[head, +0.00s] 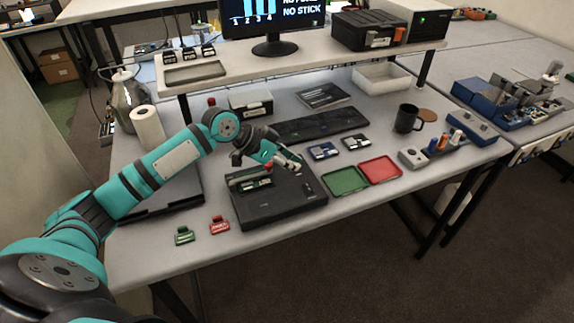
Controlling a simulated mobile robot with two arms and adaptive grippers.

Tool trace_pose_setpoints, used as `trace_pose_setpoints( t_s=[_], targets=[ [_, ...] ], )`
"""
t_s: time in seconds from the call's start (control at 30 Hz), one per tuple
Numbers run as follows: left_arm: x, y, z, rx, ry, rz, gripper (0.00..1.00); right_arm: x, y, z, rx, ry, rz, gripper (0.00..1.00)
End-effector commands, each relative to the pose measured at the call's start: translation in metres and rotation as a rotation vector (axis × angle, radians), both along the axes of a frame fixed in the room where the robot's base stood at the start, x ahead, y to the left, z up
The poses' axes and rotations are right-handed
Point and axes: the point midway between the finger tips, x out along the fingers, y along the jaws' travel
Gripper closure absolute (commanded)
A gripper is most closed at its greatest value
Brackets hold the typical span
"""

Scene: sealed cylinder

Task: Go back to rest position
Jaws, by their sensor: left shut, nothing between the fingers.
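My left arm reaches in from the left over the table. My left gripper (296,166) is shut and empty, just above the back edge of a flat black case (280,208). A small unit with a green part and a reddish top (254,183) sits at the back left of this case, close beside the gripper. The gripper appears apart from it, though the gap is hard to judge. My right gripper is not in view.
A green tray (344,180) and a red tray (380,170) lie right of the case. Green (184,235) and red (219,225) tags lie at its left. A keyboard (322,124), black mug (407,119) and paper roll (148,128) stand around. The front right tabletop is clear.

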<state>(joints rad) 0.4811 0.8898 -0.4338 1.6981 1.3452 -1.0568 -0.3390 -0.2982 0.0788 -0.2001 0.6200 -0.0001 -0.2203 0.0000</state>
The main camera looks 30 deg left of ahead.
Motion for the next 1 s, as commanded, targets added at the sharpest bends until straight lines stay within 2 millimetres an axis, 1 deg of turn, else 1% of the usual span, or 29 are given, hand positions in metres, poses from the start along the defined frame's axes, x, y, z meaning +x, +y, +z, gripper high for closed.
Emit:
trace_pose_setpoints(
  t_s=[0.03, 0.23, 0.67, 0.73, 0.8, 0.87, 0.97, 1.0],
  targets=[
    [-0.004, 0.003, 0.002, 0.003, 0.0, 0.0, 1.0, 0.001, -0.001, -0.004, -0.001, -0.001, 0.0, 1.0],
    [-0.009, 0.005, 0.01, 0.001, 0.002, -0.001, 1.0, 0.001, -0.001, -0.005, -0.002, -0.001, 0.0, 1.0],
    [-0.009, 0.005, 0.01, 0.001, 0.002, 0.0, 1.0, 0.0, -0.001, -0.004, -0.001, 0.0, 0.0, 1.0],
    [-0.011, 0.003, 0.007, 0.003, 0.005, -0.003, 1.0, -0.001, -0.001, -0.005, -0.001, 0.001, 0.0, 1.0],
    [-0.018, -0.006, -0.004, 0.01, 0.018, -0.016, 1.0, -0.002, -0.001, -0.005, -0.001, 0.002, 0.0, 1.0],
    [-0.03, -0.02, -0.021, 0.025, 0.038, -0.034, 1.0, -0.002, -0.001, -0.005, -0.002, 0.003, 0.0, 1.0],
    [-0.066, -0.053, -0.061, 0.061, 0.083, -0.066, 1.0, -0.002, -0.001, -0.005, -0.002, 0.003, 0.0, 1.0],
    [-0.086, -0.068, -0.079, 0.079, 0.103, -0.072, 1.0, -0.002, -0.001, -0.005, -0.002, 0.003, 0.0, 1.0]
  ],
)
